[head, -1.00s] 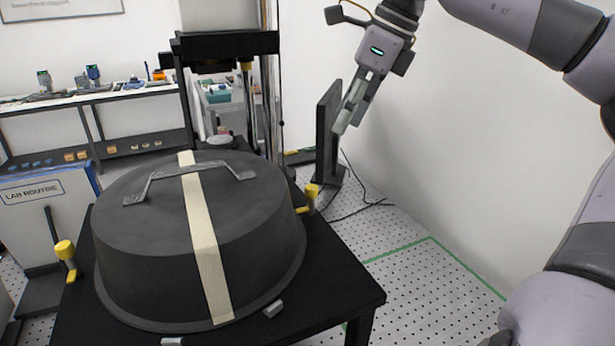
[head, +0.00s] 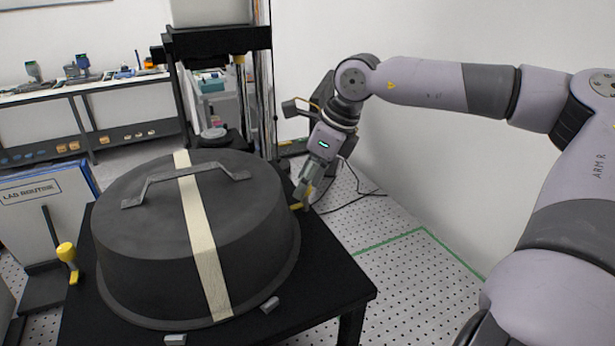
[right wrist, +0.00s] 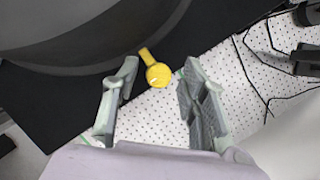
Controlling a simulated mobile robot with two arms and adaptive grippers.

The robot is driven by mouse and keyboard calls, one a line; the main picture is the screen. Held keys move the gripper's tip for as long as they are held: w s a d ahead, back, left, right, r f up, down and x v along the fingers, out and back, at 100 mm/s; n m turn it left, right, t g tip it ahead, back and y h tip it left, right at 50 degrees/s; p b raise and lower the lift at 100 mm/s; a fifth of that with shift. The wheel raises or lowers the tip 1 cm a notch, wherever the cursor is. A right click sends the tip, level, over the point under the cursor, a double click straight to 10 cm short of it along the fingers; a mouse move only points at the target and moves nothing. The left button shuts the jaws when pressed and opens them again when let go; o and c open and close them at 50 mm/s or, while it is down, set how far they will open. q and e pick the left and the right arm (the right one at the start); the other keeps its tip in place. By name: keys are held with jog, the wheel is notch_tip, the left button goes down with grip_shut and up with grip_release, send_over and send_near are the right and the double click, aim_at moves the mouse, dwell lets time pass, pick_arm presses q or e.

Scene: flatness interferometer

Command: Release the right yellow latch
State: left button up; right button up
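The right yellow latch (head: 297,206) sits at the right side of the dark round cover (head: 130,245), partly hidden behind my right gripper (head: 303,190) in the head view. In the right wrist view the latch's round yellow knob (right wrist: 158,75) shows between the two fingertips of my right gripper (right wrist: 156,82), with its arm reaching toward the cover (right wrist: 70,35). The fingers are apart and I see no contact with the knob. Another yellow latch (head: 67,254) stands at the cover's left side. My left gripper is not in view.
The cover has a handle (head: 185,177) and a pale strip (head: 205,250) and rests on a black table (head: 335,285). A black frame (head: 220,40) stands behind it. Cables (head: 350,200) lie on the perforated floor at right. A board (head: 45,205) stands at left.

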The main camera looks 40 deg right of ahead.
grip_shut()
dwell(0.5)
jog(key=n, duration=0.2)
jog(key=n+g+y, duration=0.1)
jog(key=n, duration=0.1)
jog(key=shift+d+n+y, duration=0.1)
jog(key=shift+n+y, duration=0.2)
jog(key=shift+n, duration=0.1)
jog(key=n+g, duration=0.1)
jog(key=n, duration=0.3)
jog(key=shift+w+n+g+y, duration=0.2)
jog(key=shift+n+g+y, duration=0.1)
jog(key=shift+g, duration=0.1)
jog(key=n+g, duration=0.1)
jog(key=n, duration=0.3)
jog(key=shift+w+g+b, duration=0.1)
jog(key=shift+g+b, duration=0.25)
jog(key=shift+g, duration=0.05)
jog(key=shift+n+g, duration=0.7)
jog(key=shift+n, duration=1.6)
